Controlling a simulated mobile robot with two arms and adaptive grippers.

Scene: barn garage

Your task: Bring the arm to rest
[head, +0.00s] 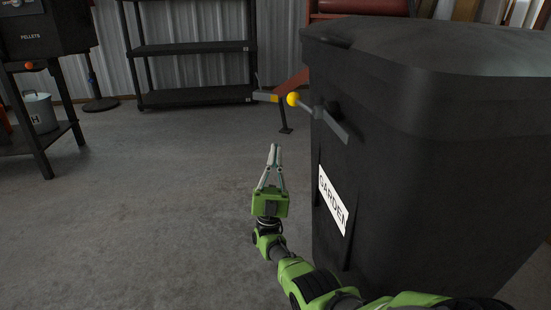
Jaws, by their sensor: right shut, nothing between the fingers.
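My right gripper (274,150) shows in the middle of the head view, at the end of my green and black arm, which comes in from the bottom right. Its fingers are together, point away from me and hold nothing. It is above the grey floor, just left of a large black bin with a GARDEN label. My left gripper is not in view.
The black bin (440,160) fills the right side, close to my right arm. A lever with a yellow knob (293,99) is beside it. A black shelf rack (190,97) stands at the back. A dark pellet unit (45,35) is at left. The floor (150,220) at left centre is clear.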

